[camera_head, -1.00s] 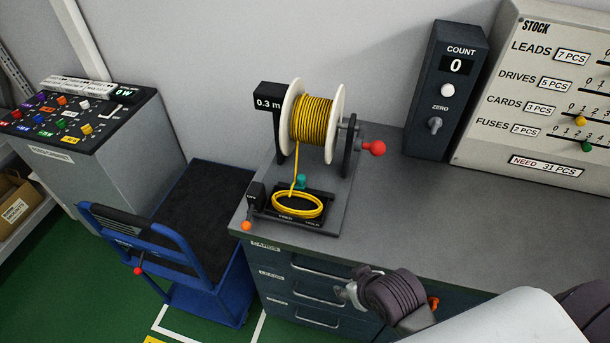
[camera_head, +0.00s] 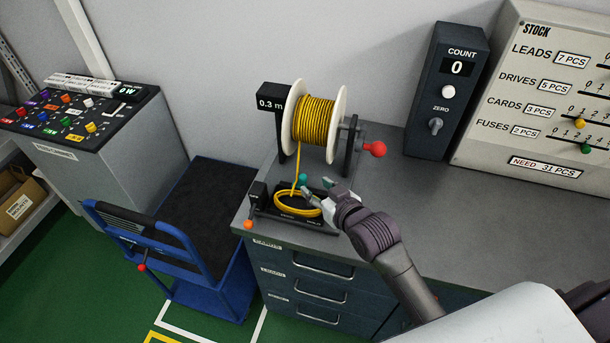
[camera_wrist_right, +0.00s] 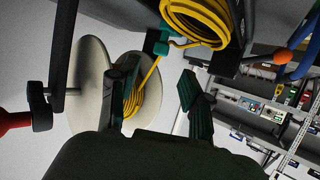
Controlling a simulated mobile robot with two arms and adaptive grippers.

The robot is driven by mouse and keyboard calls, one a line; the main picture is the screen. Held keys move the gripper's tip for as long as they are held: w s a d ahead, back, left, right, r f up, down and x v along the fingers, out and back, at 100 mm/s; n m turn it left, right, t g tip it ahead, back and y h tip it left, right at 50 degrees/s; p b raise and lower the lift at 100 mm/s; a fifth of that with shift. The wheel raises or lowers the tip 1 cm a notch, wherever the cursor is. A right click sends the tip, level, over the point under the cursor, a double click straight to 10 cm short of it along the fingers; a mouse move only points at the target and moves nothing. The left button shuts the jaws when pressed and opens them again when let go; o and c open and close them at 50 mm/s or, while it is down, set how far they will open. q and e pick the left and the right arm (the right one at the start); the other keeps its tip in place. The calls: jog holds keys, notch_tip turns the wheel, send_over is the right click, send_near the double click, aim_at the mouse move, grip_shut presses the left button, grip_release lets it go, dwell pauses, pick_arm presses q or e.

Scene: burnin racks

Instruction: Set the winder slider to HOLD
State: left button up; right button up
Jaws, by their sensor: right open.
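The winder holds a white spool (camera_head: 287,130) of yellow cable, with a 0.3 m display (camera_head: 270,103) beside it. A teal slider knob (camera_head: 302,179) stands on its base behind the yellow cable coil (camera_head: 290,203). The small labels on the base's front edge are too small to read. My right gripper (camera_head: 328,187) is open and empty, just right of the teal knob and over the coil's right side. In the wrist view the open fingers (camera_wrist_right: 158,92) point toward the teal knob (camera_wrist_right: 156,43), apart from it. My left gripper is not in view.
A red crank knob (camera_head: 375,149) sticks out at the winder's right. An orange-tipped lever (camera_head: 248,224) is at its front left. The counter's right part (camera_head: 480,210) is clear.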

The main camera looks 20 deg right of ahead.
aim_at(304, 178)
jog(key=x, duration=0.7)
jog(key=shift+w+f+p, duration=0.1)
jog(key=shift+p, duration=0.3)
grip_shut()
